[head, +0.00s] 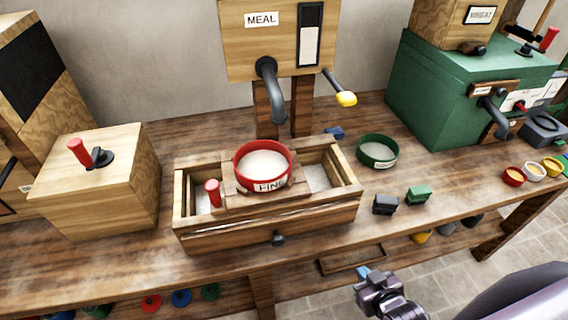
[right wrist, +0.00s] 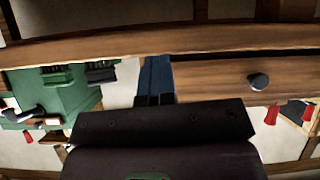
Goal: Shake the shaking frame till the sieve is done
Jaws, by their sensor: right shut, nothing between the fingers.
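The wooden shaking frame (head: 225,237) stands on the bench in the middle of the head view, with a red upright handle (head: 213,193) at its left and a dark knob (head: 278,239) on its front. The red sieve (head: 240,172), with a label reading roughly "FINE", sits on the frame and holds pale meal (head: 262,164). My right gripper (head: 366,273) is shut and empty, in front of the bench, to the right of and apart from the frame. Its blue fingers (right wrist: 155,80) show together in the right wrist view, where the knob (right wrist: 257,81) also shows. My left gripper is out of view.
A wooden box labelled MEAL (head: 240,50) with a spout stands behind the frame. A green-rimmed sieve (head: 378,152) and dark and green blocks (head: 418,195) lie to its right. A box with a red lever (head: 100,190) stands at left, a green machine (head: 440,90) at right.

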